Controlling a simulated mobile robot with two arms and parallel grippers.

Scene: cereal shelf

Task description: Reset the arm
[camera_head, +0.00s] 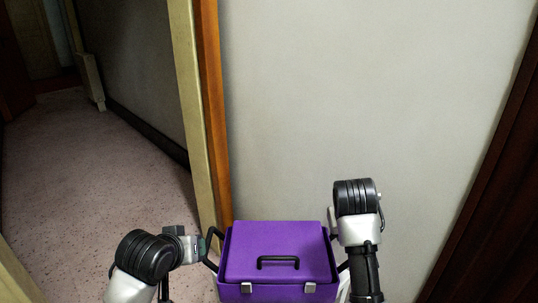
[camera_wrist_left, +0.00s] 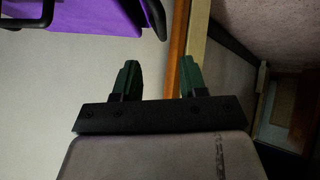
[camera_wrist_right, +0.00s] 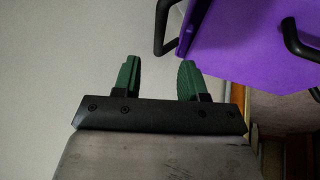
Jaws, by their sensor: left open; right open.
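A purple box (camera_head: 290,240) with a closed lid, a black top handle (camera_head: 278,262), black side handles and pale front latches sits at the bottom centre of the head view, between my arms. What bears it is out of view. My left gripper (camera_wrist_left: 158,78) is open with nothing between its green fingers; the box (camera_wrist_left: 88,12) shows at the upper left of that wrist view, apart from the fingers. My right gripper (camera_wrist_right: 158,78) is open and empty, with the box (camera_wrist_right: 255,50) at the upper right of its wrist view. In the head view, my right fingers are hidden.
A pale wall (camera_head: 370,90) stands straight ahead behind the box. A door frame with an orange-brown edge (camera_head: 212,110) borders it on the left. Beyond is an open passage with a speckled floor (camera_head: 80,180). A dark wooden panel (camera_head: 495,210) stands on the right.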

